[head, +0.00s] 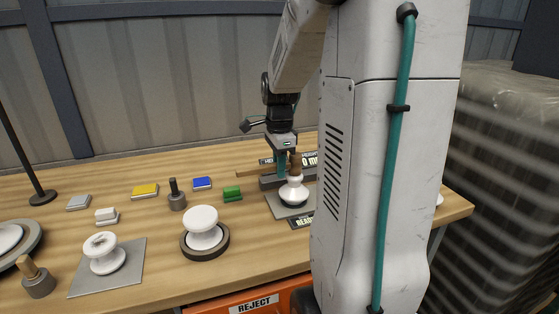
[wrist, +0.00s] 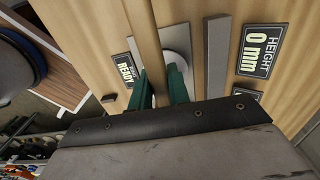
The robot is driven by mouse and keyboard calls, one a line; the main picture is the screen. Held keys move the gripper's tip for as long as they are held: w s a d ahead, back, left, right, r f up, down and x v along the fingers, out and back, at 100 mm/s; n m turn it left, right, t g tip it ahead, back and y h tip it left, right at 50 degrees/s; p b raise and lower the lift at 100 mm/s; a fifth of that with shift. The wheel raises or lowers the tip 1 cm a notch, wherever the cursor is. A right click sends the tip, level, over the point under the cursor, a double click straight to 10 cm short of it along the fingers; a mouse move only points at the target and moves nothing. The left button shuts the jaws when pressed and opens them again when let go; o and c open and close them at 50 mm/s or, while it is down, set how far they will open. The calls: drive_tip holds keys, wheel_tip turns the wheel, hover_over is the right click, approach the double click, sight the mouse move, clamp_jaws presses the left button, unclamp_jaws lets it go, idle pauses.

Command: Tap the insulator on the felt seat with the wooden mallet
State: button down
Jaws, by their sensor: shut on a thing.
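My gripper (head: 288,162) is shut on the wooden mallet (head: 250,172), low over the grey gauge plate. Its handle (wrist: 146,45) runs between my teal fingers (wrist: 157,88) and sticks out to the left in the head view. A brown upright piece shows at the fingers; I cannot tell if it is the mallet's head. A white rounded piece (head: 292,191) is just below it; contact is unclear. It shows partly in the wrist view (wrist: 178,45). A white insulator (head: 202,222) stands upright on a dark ring, apparently the felt seat (head: 206,250), left of my gripper.
The gauge has a HEIGHT 0 mm sign (wrist: 258,50) and a READY sign (wrist: 125,70). Another white insulator (head: 103,254) stands on a grey sheet (head: 130,262). Metal pieces and coloured blocks lie at left and behind. An orange REJECT bin (head: 255,303) is in front.

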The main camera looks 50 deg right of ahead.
drive_tip(key=shift+r, duration=2.95)
